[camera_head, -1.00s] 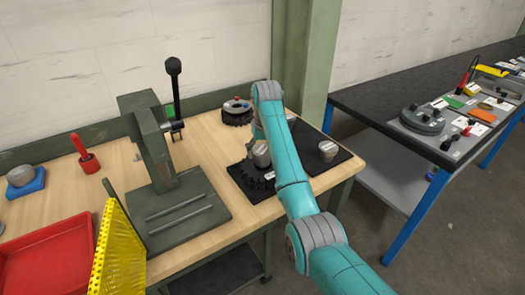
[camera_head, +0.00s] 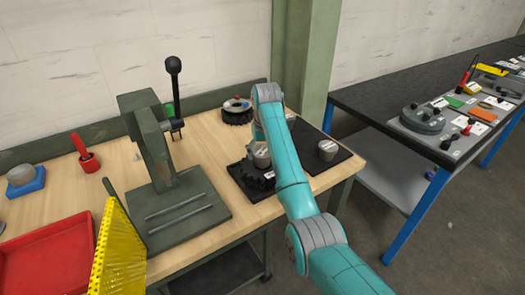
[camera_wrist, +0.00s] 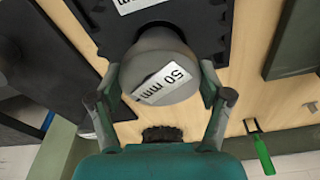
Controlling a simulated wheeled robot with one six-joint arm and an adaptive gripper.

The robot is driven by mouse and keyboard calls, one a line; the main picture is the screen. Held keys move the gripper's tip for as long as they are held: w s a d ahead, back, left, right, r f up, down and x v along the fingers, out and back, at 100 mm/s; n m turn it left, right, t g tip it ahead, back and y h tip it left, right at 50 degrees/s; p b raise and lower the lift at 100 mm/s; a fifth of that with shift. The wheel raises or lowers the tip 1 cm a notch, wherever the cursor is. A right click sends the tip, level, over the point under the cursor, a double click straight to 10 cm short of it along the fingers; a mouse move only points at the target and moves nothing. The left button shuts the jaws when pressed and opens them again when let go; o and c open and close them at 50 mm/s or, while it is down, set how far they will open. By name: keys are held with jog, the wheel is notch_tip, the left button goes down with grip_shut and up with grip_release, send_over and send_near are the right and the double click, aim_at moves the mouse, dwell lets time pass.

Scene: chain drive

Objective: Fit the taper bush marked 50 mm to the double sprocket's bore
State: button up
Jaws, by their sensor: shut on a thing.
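The grey taper bush marked 50 mm (camera_wrist: 168,80) is between the two fingers of my gripper (camera_wrist: 162,98), which is shut on it.
Another grey bush (camera_head: 327,150) stands on the mat's right part. A toothed wheel (camera_head: 237,112) sits at the bench's back. A green press (camera_head: 165,165), yellow perforated panel (camera_head: 120,250) and red tray (camera_head: 45,255) stand to the left.

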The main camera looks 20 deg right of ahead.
aim_at(263, 152)
jog(key=shift+f, duration=1.9)
jog(key=o, duration=1.6)
jog(key=shift+o, duration=0.2)
jog(key=shift+f, duration=0.1)
jog(key=shift+s+r, duration=0.2)
jog(key=shift+r, duration=1.05)
jog(key=shift+s+r, duration=0.15)
jog(key=shift+r, duration=1.15)
jog(key=shift+s+r, duration=0.2)
jog(key=shift+r, duration=1.05)
